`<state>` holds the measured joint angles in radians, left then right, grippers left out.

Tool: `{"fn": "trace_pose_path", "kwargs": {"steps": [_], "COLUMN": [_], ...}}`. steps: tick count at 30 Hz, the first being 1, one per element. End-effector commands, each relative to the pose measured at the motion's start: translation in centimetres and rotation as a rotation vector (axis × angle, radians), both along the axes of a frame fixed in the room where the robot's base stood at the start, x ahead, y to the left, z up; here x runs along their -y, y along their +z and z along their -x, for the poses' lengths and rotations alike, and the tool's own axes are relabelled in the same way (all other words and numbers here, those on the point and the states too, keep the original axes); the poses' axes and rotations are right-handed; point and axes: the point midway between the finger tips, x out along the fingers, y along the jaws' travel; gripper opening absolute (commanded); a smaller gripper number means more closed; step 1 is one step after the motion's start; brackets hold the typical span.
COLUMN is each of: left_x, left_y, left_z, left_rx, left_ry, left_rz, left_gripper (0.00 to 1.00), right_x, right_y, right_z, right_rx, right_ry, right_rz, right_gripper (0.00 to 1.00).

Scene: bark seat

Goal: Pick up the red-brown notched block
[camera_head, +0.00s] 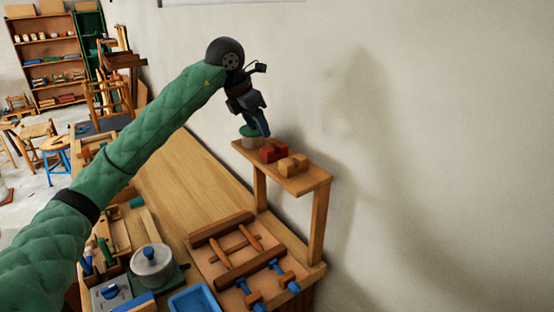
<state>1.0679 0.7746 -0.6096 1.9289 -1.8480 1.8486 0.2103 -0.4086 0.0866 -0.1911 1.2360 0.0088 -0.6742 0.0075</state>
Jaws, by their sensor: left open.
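The red-brown notched block (272,151) sits on a small raised wooden shelf (312,184), near its middle. A tan notched block (293,164) lies just to its right, close beside it. My right gripper is not in view.
The shelf stands on a wooden workbench (186,184) against a plain wall. A wooden clamp frame (236,250), a lidded metal pot (152,262) and a blue tray (194,300) occupy the bench's near end. The bench middle is mostly clear.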

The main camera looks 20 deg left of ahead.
Motion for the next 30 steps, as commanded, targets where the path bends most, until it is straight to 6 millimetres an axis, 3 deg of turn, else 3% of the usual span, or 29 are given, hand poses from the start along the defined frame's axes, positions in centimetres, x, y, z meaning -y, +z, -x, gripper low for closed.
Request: {"fn": "trace_pose_path", "kwargs": {"steps": [1, 3, 10, 23, 30], "left_x": [0.0, 0.0, 0.1, 0.6, 0.9], "left_y": [-1.4, -2.0, -2.9, -5.1, -6.5], "left_z": [0.0, 0.0, -0.1, -0.9, -1.5], "left_rx": [0.000, 0.000, -0.001, -0.001, -0.002], "left_ry": [0.000, 0.000, 0.000, 0.000, 0.000], "left_rz": [0.000, 0.000, 0.000, 0.001, 0.001], "left_gripper": [0.62, 0.62, 0.62, 0.62, 0.62], "right_x": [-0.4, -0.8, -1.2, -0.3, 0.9], "right_y": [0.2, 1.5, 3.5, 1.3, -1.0], "right_z": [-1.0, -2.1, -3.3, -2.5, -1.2], "right_rx": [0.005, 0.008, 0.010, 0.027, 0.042], "right_ry": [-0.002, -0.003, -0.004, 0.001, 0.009], "right_rz": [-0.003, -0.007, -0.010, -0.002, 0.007], "right_gripper": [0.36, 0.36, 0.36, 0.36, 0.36]}}
